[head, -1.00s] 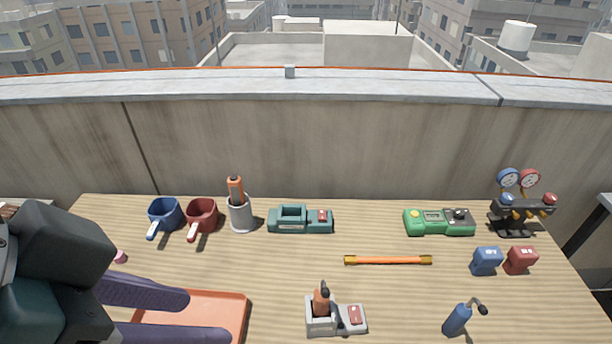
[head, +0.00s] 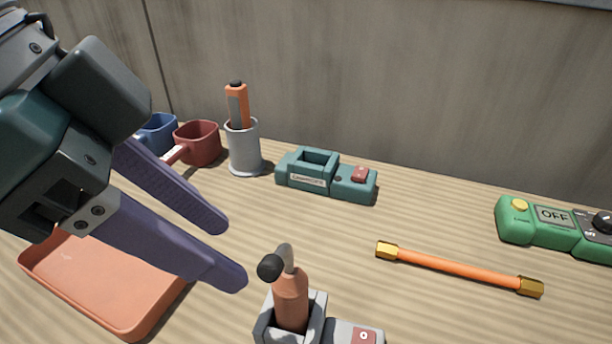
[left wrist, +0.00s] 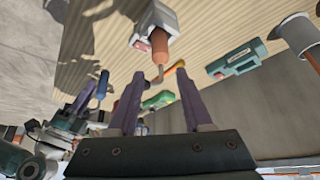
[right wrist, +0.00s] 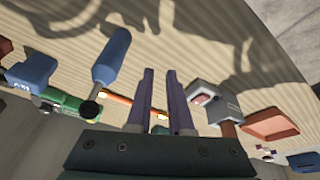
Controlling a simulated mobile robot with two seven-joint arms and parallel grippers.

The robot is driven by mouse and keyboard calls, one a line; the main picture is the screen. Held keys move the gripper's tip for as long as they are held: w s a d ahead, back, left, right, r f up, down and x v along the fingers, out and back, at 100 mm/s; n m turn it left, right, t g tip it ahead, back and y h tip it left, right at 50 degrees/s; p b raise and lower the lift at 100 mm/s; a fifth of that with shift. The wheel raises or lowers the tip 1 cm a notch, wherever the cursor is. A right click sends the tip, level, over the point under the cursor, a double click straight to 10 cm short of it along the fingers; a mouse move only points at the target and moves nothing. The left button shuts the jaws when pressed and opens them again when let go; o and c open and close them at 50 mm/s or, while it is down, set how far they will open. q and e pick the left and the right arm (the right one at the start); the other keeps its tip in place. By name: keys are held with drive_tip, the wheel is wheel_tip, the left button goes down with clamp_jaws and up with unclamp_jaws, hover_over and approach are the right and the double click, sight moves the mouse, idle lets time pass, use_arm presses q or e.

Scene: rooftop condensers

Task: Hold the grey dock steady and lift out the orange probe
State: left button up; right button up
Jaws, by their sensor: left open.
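The grey dock (head: 312,308) stands on the table at the bottom edge of the head view, partly cut off. The orange probe (head: 291,303) stands upright in its socket, with a dark bent top. My left gripper (head: 237,252) is open and empty, its purple fingers left of the probe in the head view. The left wrist view shows the dock (left wrist: 160,18) and probe (left wrist: 159,44) ahead of the spread fingers. My right gripper (right wrist: 160,70) is out of the head view. Its own view shows two fingers apart, nothing between them, with the dock (right wrist: 214,98) to their right.
An orange tray (head: 112,312) lies below the left gripper. Behind stand a red cup (head: 197,145), a grey holder (head: 243,150) with an orange tool, and a teal dock (head: 318,180). An orange bar (head: 455,266) and green meter (head: 545,226) lie right.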

sight(331, 343)
drive_tip(key=o, duration=0.9)
drive_tip(key=w+a+n+y, duration=0.4)
drive_tip(key=w+a+n, duration=0.4)
drive_tip(key=a, duration=0.5)
drive_tip(key=shift+a+r+n+g+y, duration=0.2)
drive_tip(key=shift+r+n+g+y, duration=0.1)
drive_tip(key=shift+n+g, duration=0.15)
drive_tip(key=o, duration=0.3)
drive_tip(key=w+n, duration=0.1)
drive_tip(key=n, duration=0.1)
drive_tip(key=w+n+g, duration=0.1)
drive_tip(key=w+n, duration=0.1)
drive_tip(key=shift+w+d+f+g, duration=0.15)
drive_tip(key=shift+f+g, duration=0.1)
drive_tip(key=shift+f, duration=0.15)
drive_tip(key=shift+o, duration=0.2)
drive_tip(key=shift+w+d, duration=0.2)
drive_tip(key=shift+w+d+f+n, duration=0.1)
drive_tip(key=shift+w+n, duration=0.05)
drive_tip(key=shift+n, duration=0.1)
drive_tip(key=shift+f, duration=0.25)
drive_tip(key=x, duration=0.9)
drive_tip(key=shift+f, duration=0.15)
drive_tip(key=c, duration=1.5)
